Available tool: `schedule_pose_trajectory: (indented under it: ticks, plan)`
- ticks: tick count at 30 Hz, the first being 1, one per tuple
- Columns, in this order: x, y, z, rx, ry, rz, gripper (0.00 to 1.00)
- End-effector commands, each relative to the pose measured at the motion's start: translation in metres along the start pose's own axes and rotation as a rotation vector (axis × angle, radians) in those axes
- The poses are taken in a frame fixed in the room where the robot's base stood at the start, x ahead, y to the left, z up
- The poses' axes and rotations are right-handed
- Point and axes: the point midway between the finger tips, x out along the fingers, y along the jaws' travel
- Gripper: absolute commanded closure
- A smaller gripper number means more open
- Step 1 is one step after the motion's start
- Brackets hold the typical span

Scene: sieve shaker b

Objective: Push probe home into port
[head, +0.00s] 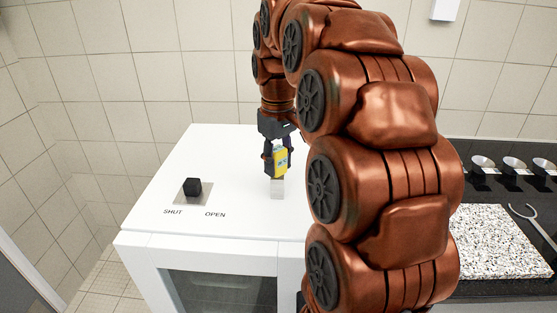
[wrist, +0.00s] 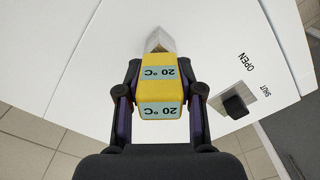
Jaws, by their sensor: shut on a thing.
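A yellow probe (head: 281,160) with pale blue labels is held upright in my gripper (head: 275,163) over the white cabinet top. In the wrist view, the probe (wrist: 160,90) reads "20 °C" on two faces and sits between the two fingers of my gripper (wrist: 159,98), which is shut on it. A small light grey metal piece (head: 277,188), apparently the port, is directly below the probe. It also shows just beyond the probe in the wrist view (wrist: 159,39). The probe's lower end is hidden, and I cannot tell whether it is in the port.
The white cabinet (head: 215,245) has a black knob (head: 193,187) on a grey plate, between the words SHUT and OPEN, left of the probe. My arm hides the cabinet's right side. At the right are a speckled tray (head: 500,243) and several metal cups (head: 515,166).

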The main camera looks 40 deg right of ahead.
Motion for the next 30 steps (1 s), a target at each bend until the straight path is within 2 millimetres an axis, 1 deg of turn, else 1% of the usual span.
schedule_pose_trajectory:
  ticks: [6,14,15,23,24,30]
  plan:
    - [0.0056,-0.0002,0.0000,0.000,0.000,0.000,0.99]
    - [0.0057,-0.0001,0.0000,0.000,0.000,0.000,0.99]
    - [0.0057,-0.0001,0.0000,0.000,0.000,0.000,0.62]
    - [0.0057,0.0000,0.0000,0.000,0.000,0.000,0.35]
    - [0.0057,0.0000,0.0000,0.000,0.000,0.000,0.34]
    - [0.0057,-0.0001,0.0000,0.000,0.000,0.000,0.34]
